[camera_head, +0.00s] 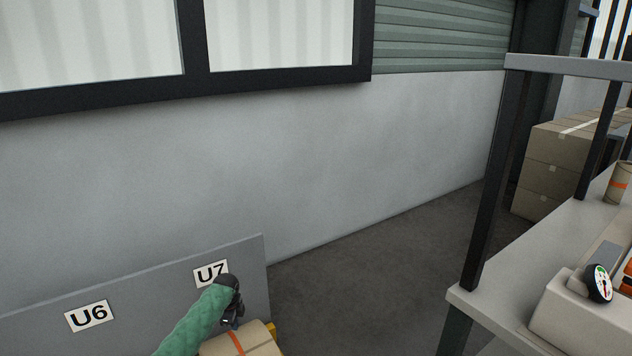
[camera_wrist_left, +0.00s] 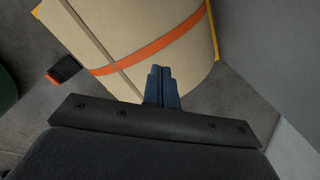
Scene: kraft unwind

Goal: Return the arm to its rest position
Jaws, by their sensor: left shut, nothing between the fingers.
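My left gripper (camera_head: 232,322) is at the lower middle of the head view, on the end of my green-sleeved arm. It is just above a kraft paper roll (camera_head: 262,342) with an orange band. In the left wrist view my left gripper (camera_wrist_left: 163,75) has its two blue fingers together, with nothing between them. The kraft roll (camera_wrist_left: 110,35) fills the upper part of that view, beyond the fingertips. Whether the fingertips touch the roll I cannot tell. My right gripper is not in view.
A grey panel with U6 (camera_head: 89,316) and U7 (camera_head: 210,273) labels stands behind the arm. A bench (camera_head: 566,240) with a dial gauge (camera_head: 599,284) is at the right, with stacked cartons (camera_head: 556,170) beyond. The floor (camera_head: 370,285) between is clear.

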